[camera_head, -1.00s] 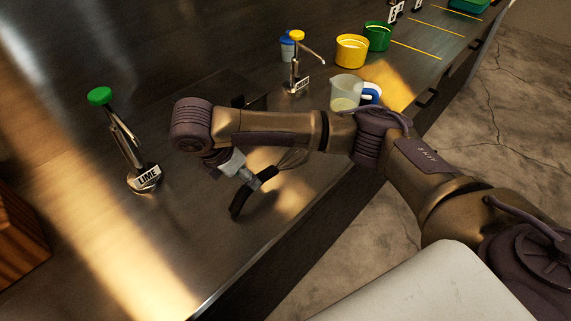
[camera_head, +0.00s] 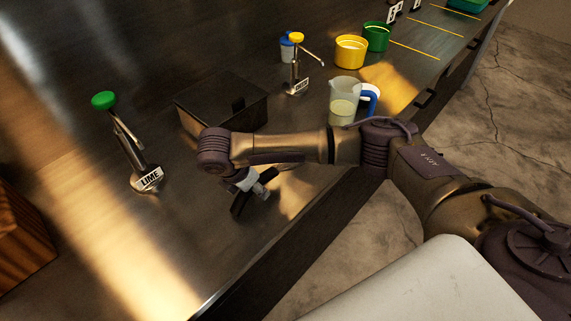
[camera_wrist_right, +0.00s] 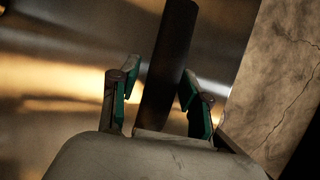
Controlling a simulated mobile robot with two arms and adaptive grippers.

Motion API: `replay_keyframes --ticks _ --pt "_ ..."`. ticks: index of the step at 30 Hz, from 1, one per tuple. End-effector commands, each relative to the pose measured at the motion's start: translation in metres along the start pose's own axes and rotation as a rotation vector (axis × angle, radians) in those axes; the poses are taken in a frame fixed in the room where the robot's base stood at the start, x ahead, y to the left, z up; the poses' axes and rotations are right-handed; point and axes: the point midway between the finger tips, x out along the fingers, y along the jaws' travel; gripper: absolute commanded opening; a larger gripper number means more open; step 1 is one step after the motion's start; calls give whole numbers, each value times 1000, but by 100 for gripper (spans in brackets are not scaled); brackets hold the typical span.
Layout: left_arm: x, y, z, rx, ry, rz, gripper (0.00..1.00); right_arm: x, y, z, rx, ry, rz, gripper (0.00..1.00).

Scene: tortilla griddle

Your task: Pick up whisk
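The whisk's dark handle (camera_head: 239,205) lies on the steel counter, below and beside my right gripper (camera_head: 258,184) in the head view. Its wire end is mostly hidden behind my right arm. In the right wrist view the dark handle (camera_wrist_right: 168,65) runs between the two green-padded fingers of my right gripper (camera_wrist_right: 160,92). A gap shows between the left finger and the handle, and the right finger is close to the handle's edge. The gripper looks open around the handle. My left gripper is not in view.
A green-topped lime pump (camera_head: 130,145), a yellow-topped pump (camera_head: 297,65) and a measuring jug (camera_head: 345,98) stand nearby. A wooden block (camera_head: 20,230) is at left. The counter's front edge is close.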

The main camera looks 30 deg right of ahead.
Motion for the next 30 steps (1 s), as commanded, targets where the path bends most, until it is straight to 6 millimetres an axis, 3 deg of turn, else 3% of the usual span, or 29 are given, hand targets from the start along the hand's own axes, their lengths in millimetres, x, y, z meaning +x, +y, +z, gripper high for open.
replay_keyframes --ticks 1,7,19,27,30 --pt "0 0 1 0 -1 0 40 0 0 0 0 0 0 33" --pt "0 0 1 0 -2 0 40 0 0 0 0 0 0 0" --pt "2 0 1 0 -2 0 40 -5 1 2 0 0 2 0" --pt "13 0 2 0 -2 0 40 -38 1 16 2 1 4 0" --pt "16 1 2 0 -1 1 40 -43 -19 33 2 -1 1 0"
